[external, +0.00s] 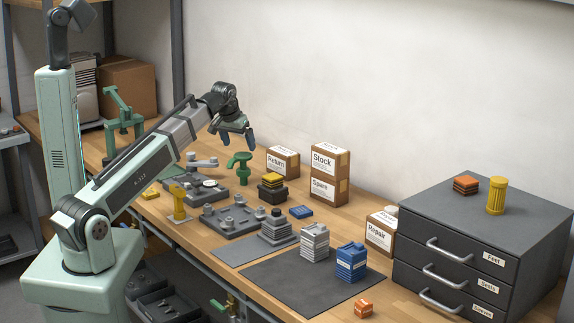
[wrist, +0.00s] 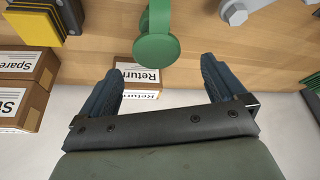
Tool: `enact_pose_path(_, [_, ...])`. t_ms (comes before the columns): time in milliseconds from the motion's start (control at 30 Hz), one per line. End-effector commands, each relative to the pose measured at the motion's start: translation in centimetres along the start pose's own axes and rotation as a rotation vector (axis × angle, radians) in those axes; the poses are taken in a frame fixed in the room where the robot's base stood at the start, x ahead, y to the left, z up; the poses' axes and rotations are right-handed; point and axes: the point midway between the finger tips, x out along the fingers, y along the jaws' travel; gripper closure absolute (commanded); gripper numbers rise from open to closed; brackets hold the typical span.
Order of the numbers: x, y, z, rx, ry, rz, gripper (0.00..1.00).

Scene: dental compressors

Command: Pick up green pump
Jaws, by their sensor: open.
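The green pump (external: 241,168) stands on the wooden bench, a small green piece with a curved top. It also shows in the wrist view (wrist: 156,48) at the top centre, its rounded end just beyond and between my fingertips. My gripper (external: 238,141) is open and empty, pointing down a little above the green pump. Its two dark blue fingers (wrist: 160,72) are spread apart in the wrist view, and I see no contact with the pump.
Return (external: 283,161), Stock (external: 330,158) and Spare (external: 327,189) boxes stand right of the pump. A yellow-and-black block (external: 272,188) and grey fixtures (external: 235,215) are close by. A green press (external: 123,112) stands behind. Drawers (external: 470,255) fill the right.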

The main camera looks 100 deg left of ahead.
Motion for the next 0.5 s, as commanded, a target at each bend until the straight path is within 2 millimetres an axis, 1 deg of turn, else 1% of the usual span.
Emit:
enact_pose_path(100, [0.8,0.0,0.0,0.000,-0.002,0.000,0.02])
enact_pose_path(367, [1.5,0.1,0.1,0.000,0.000,0.000,0.02])
enact_pose_path(500, [2.7,0.2,0.3,0.000,-0.002,0.000,0.02])
